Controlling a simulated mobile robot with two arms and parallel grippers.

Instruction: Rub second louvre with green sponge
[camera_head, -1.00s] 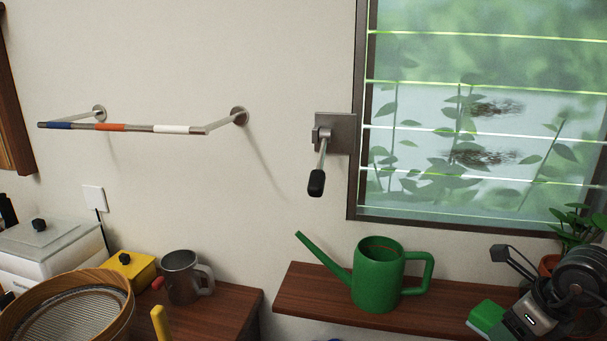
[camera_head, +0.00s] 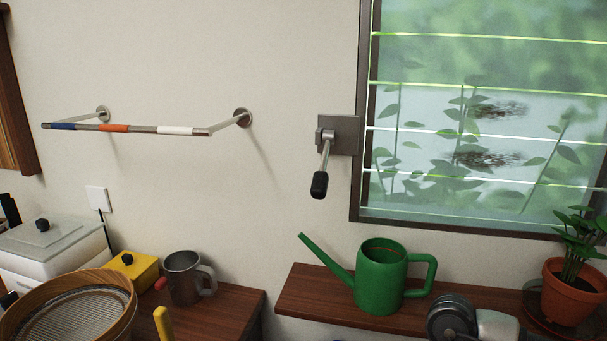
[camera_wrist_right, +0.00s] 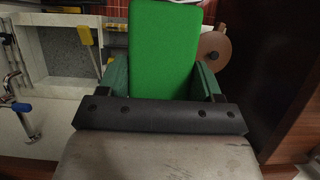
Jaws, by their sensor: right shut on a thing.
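The louvre window (camera_head: 480,60) fills the upper right of the head view, with several glass slats divided by bright edges. Two slats carry dark smudges: an upper smudge (camera_head: 498,110) and a lower smudge (camera_head: 487,159). In the right wrist view the green sponge (camera_wrist_right: 165,40) stands up between the fingers of my right gripper (camera_wrist_right: 163,80), which is shut on it. In the head view the sponge and gripper are out of the picture; only part of my right arm shows at the bottom right. My left gripper is not in view.
A green watering can (camera_head: 380,280) and a potted plant (camera_head: 570,290) stand on the wooden shelf (camera_head: 315,290) below the window. A crank handle (camera_head: 320,184) juts out left of the window. A striped rail (camera_head: 140,129) is on the wall.

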